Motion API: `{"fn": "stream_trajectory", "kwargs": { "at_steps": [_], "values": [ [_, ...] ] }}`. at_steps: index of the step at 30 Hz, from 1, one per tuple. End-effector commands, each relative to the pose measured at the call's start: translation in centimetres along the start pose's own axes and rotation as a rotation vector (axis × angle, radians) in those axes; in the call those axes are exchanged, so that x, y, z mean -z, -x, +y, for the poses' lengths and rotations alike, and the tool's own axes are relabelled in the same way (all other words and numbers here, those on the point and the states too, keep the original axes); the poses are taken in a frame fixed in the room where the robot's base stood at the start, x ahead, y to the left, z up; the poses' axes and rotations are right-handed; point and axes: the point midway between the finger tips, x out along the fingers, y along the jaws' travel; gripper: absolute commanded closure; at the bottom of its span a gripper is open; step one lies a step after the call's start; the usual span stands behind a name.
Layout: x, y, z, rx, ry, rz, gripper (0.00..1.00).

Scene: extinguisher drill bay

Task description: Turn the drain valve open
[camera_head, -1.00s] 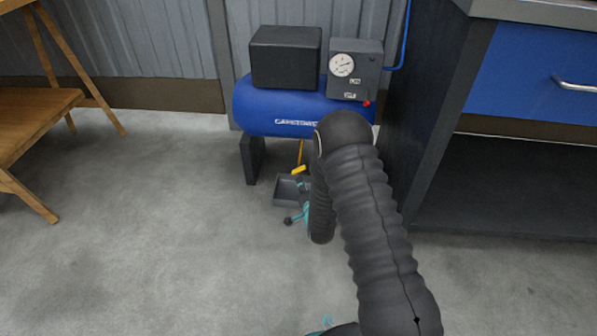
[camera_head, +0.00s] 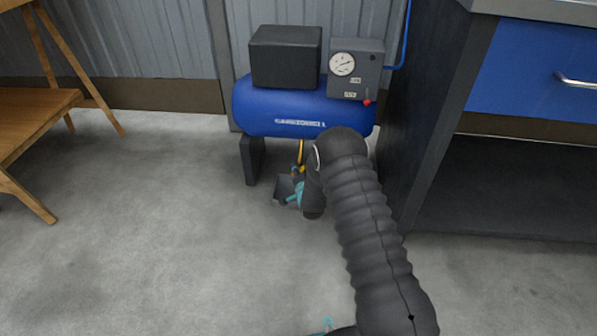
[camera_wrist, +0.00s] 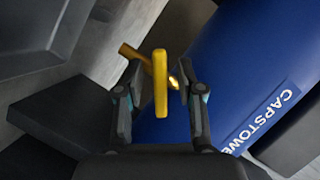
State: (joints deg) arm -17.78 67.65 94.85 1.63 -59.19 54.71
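The drain valve's yellow handle (camera_wrist: 160,85) stands in the middle of the wrist view, with a brass-coloured pipe (camera_wrist: 136,56) behind it. In the head view the yellow valve (camera_head: 297,170) shows small under the blue compressor tank (camera_head: 290,108), partly covered by my gripper. My gripper (camera_wrist: 160,72) is open, with one finger on each side of the handle and visible gaps to both. In the head view my gripper (camera_head: 293,195) is low under the tank, partly hidden by my arm. I cannot tell how deep the handle sits between the fingertips.
A blue-fronted workbench (camera_head: 530,75) is close on the right. A wooden bench (camera_head: 30,115) is at far left. The floor between is clear.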

Motion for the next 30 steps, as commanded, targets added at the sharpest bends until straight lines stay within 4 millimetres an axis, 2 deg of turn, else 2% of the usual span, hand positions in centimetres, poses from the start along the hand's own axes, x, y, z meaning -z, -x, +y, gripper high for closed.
{"fn": "stream_trajectory", "kwargs": {
  "at_steps": [1, 2, 6, 14, 30],
  "values": [
    [0.00, 0.01, 0.00, 0.000, 0.000, 0.000, 0.62],
    [0.00, 0.01, -0.01, 0.000, 0.000, 0.000, 0.68],
    [0.00, 0.02, -0.01, 0.000, 0.000, 0.000, 1.00],
    [-0.01, 0.01, -0.01, -0.005, 0.014, 0.000, 1.00],
    [0.01, -0.03, 0.00, -0.135, 0.328, 0.001, 1.00]
  ]
}}
